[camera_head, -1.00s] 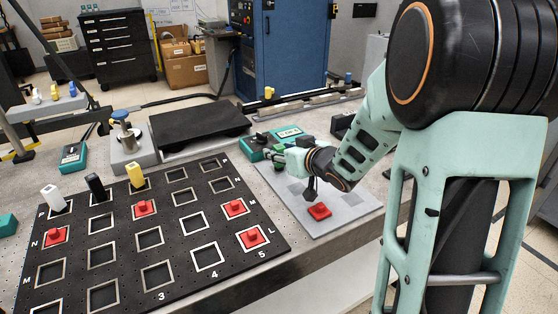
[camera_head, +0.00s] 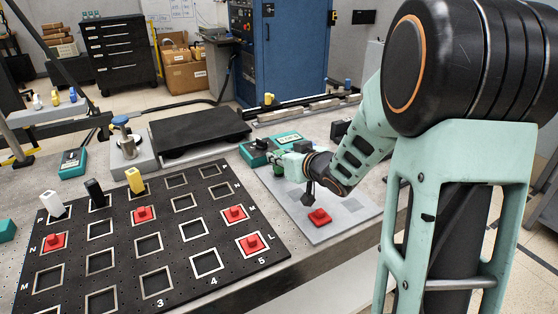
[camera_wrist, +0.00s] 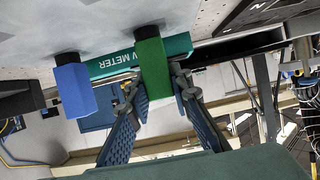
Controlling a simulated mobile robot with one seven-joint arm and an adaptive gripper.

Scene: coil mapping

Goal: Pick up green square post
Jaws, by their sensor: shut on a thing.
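The green square post (camera_wrist: 153,72) stands between the two blue ridged fingers of my gripper (camera_wrist: 155,92) in the wrist view. The fingers are shut on it near its upper part, and its dark base end meets the grey surface. In the head view my gripper (camera_head: 278,160) is low over the far left corner of the grey plate (camera_head: 345,225), by the teal meter. The post is largely hidden there by my gripper and wrist.
A blue square post (camera_wrist: 75,88) stands close beside the green one. The teal meter (camera_wrist: 115,65) lies just behind. A red square piece (camera_head: 319,217) sits on the grey plate. The black board (camera_head: 130,275) with square frames, several red pieces and white, black and yellow posts lies left.

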